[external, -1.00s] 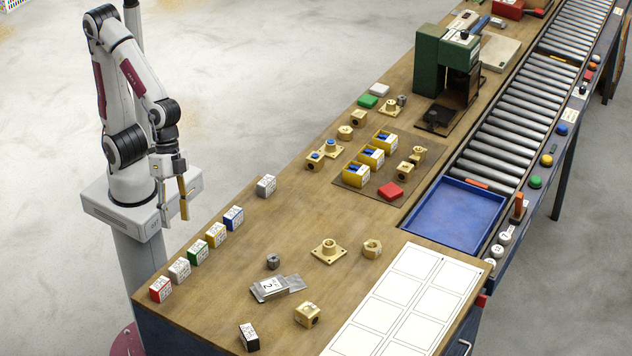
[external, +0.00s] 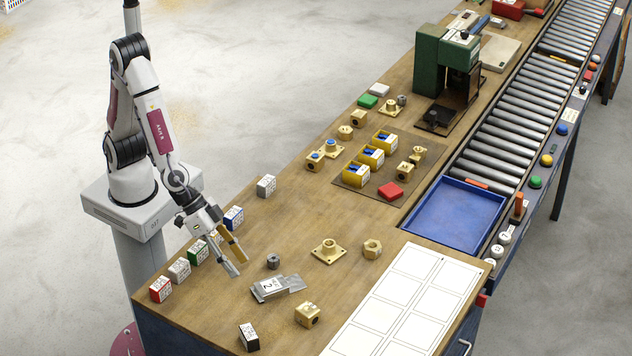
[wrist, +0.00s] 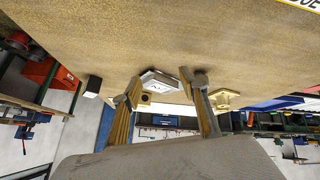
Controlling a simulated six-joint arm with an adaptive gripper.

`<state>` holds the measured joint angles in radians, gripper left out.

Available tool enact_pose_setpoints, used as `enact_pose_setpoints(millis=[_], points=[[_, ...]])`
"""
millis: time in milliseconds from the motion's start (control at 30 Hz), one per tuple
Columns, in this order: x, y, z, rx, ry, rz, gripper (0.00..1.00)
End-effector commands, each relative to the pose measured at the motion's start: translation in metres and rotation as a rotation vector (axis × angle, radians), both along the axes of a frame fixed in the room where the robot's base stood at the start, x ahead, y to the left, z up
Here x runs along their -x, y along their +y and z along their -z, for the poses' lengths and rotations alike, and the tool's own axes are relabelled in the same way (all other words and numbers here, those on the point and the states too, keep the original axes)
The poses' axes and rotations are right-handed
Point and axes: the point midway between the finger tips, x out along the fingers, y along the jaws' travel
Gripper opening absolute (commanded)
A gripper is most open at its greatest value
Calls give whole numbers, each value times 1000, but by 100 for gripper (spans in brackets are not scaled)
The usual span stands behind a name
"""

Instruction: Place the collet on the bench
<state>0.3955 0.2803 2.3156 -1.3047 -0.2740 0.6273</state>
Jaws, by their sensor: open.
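A small grey cylinder with a hole in its top, which looks like the collet (external: 273,261), stands upright on the wooden bench (external: 285,215). My gripper (external: 238,266) is open and tilted down, above the bench to the left of the collet and apart from it. In the wrist view my gripper's two fingers (wrist: 168,86) are spread, with nothing held between them. I cannot make out the collet clearly there; the right finger may hide it.
A brass flange (external: 329,251), hex nut (external: 372,248) and brass block (external: 307,314) stand to the right. Several labelled boxes, including a blue one (external: 233,217), line the left edge. A black box (external: 249,337) stands in front.

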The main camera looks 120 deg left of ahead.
Motion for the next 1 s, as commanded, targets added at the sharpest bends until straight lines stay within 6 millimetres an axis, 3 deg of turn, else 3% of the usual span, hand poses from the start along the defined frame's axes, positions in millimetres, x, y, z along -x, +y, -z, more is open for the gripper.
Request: enact_pose_setpoints(millis=[200,333,1000], points=[[-11,47,-16,-135,-58,-122,43],[-12,62,-21,-202,-69,-136,43],[-18,67,-17,-232,-69,-116,43]])
